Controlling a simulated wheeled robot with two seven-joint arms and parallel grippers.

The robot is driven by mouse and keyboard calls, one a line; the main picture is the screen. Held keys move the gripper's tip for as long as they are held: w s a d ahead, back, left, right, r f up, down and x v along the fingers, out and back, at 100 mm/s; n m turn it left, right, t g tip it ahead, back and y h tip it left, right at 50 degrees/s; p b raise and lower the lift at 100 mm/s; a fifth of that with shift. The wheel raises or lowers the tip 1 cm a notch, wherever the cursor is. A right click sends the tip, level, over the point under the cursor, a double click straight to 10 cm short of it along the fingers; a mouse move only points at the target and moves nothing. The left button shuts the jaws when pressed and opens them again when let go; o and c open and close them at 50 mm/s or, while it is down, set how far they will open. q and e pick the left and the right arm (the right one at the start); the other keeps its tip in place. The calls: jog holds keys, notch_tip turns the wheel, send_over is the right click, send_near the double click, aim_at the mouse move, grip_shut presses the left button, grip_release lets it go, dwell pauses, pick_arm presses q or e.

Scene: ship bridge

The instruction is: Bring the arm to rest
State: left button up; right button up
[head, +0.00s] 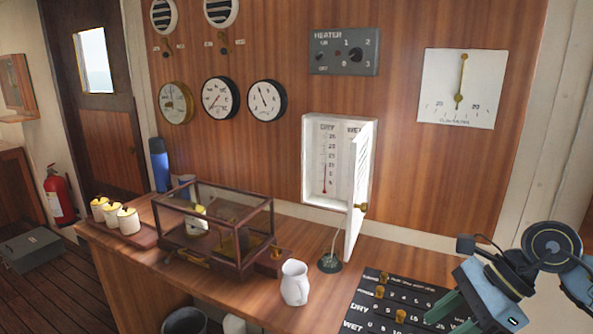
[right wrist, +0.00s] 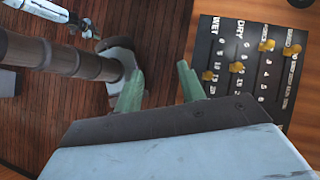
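My right gripper (right wrist: 160,90) shows green fingers spread apart with nothing between them in the right wrist view. In the head view the right arm comes in at the lower right, and the gripper (head: 455,318) hangs over the right end of the desk, beside the black peg board (head: 395,305). The peg board (right wrist: 250,62) also shows in the right wrist view, to the right of the fingers, with several brass pegs in it. My left gripper is not in the head view.
A white louvred box (head: 312,165) on the wall has its door (head: 358,190) swung open over the desk. A white jug (head: 295,283), a glass case (head: 215,225) and several lidded pots (head: 128,222) stand on the desk. A bin (head: 185,320) is below its front edge.

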jog(key=a+r+m+t+y, duration=0.85)
jog(key=a+m+y, duration=0.25)
jog(key=a, duration=0.2)
jog(key=w+d+f+m+t+h, duration=0.1)
jog(key=d+f+m+t+h, duration=0.4)
jog(key=m+h, duration=0.7)
jog(key=w+d+f+m+t+h, duration=0.1)
jog(key=d+f+m+t+h, duration=0.4)
jog(key=m, duration=1.3)
jog(key=s+d+f+m+g+h, duration=0.1)
jog(key=s+f+m+g, duration=0.9)
jog(key=s+f+g, duration=0.85)
jog(key=s+f+t, duration=0.1)
jog(key=s+f, duration=0.2)
jog(key=f, duration=0.9)
jog(key=s+f, duration=0.2)
jog(key=f, duration=1)
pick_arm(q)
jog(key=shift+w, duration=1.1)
pick_arm(e)
jog(key=s+d+f, duration=0.3)
jog(key=s+f, duration=1.3)
jog(key=shift+s+n+g, duration=0.3)
jog(key=shift+s+g, duration=0.05)
jog(key=shift+g, duration=0.05)
